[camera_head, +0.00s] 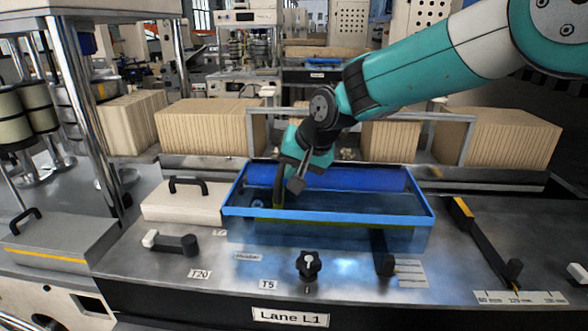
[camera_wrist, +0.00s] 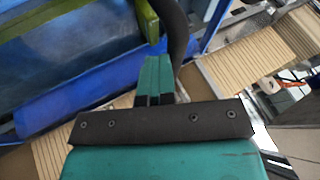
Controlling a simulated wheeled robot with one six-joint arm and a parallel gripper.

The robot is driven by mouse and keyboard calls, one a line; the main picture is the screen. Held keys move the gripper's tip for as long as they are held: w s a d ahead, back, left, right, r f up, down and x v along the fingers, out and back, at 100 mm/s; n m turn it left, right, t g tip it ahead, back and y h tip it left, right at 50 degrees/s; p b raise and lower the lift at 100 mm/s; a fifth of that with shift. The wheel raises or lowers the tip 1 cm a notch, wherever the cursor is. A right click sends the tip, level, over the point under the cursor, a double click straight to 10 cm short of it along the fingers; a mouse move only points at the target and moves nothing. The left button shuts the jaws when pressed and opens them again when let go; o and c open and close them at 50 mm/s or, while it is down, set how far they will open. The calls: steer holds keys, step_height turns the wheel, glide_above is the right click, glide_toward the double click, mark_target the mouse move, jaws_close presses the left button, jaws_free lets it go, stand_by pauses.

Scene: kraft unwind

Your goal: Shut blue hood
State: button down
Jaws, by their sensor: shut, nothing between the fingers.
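The blue hood (camera_head: 330,222) is a blue-framed, see-through box in the middle of the metal bench. A blue roll or cylinder (camera_head: 362,178) shows along its back, and blue surfaces also fill the left of the wrist view (camera_wrist: 85,100). My gripper (camera_head: 297,186) is over the left back part of the hood. In the wrist view its teal fingers (camera_wrist: 155,62) are together with nothing between them. A dark curved bar (camera_wrist: 181,40) stands close beside the fingertips; I cannot tell whether they touch. I cannot tell how far the hood is open.
A beige lid with a black handle (camera_head: 188,186) lies left of the hood. A black knob (camera_head: 308,265) and levers (camera_head: 175,243) stand in front. Folded kraft stacks (camera_head: 210,127) line the back. A yellow-tipped arm (camera_head: 485,240) is at right.

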steer(key=d, duration=0.1)
steer(key=d+r, duration=0.1)
steer(key=d, duration=0.2)
steer(key=shift+s+d+r+b, duration=0.2)
steer(key=shift+s+r+b, duration=0.1)
steer(key=b+v, duration=0.2)
steer(key=v, duration=0.7)
steer(key=s+d+f+n+g, duration=0.1)
steer(key=s+d+f+n, duration=0.1)
steer(key=s, duration=0.7)
steer(key=s+d+f+n+g, duration=0.2)
steer(key=s+d+f, duration=0.1)
steer(key=s, duration=0.7)
steer(key=s+d+f+n+g, duration=0.1)
steer(key=s+d+f+n, duration=0.1)
steer(key=s, duration=0.8)
step_height(320, 180, down, 2)
steer(key=shift+d+f+n+g+h, duration=0.1)
steer(key=shift+d+n+g+h, duration=0.25)
steer(key=shift+d, duration=0.45)
